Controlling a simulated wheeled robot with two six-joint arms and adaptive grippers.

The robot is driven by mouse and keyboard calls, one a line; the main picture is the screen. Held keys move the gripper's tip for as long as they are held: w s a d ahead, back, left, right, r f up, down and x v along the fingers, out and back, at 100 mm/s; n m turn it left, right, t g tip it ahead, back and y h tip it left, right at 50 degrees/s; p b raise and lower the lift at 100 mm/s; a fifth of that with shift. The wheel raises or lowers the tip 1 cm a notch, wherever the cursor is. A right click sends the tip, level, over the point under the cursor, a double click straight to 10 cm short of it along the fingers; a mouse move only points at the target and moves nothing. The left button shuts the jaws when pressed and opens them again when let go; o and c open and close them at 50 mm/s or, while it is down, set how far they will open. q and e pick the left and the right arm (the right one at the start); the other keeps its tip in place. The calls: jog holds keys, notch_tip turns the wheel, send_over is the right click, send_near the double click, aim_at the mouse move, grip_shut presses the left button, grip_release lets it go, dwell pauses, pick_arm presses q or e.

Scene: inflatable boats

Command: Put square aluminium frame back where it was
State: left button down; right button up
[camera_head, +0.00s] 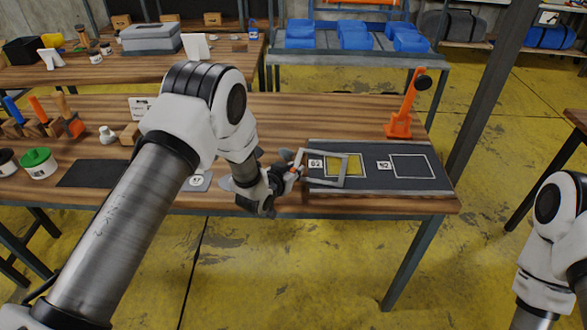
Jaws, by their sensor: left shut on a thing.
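My left gripper (293,172) is shut on the square aluminium frame (346,172), holding it by its left side. The frame is a thin grey square outline over the left part of a dark board (370,184) on the wooden bench. Through and around it shows a yellow square (352,162) with a white outline. I cannot tell whether the frame touches the board. A second outlined square (412,167) on the right of the board is empty. My right arm shows at the right edge; its gripper is out of view.
An orange stand (399,124) rises behind the board's right half. White number labels lie on the board. Left on the bench are a green-lidded jar (38,160), a dark mat (92,174) and several tools in wooden blocks. A cart with blue bundles (355,38) stands behind.

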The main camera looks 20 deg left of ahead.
pick_arm(q)
jog(key=shift+s+f, duration=0.1)
jog(key=c, duration=1)
grip_release()
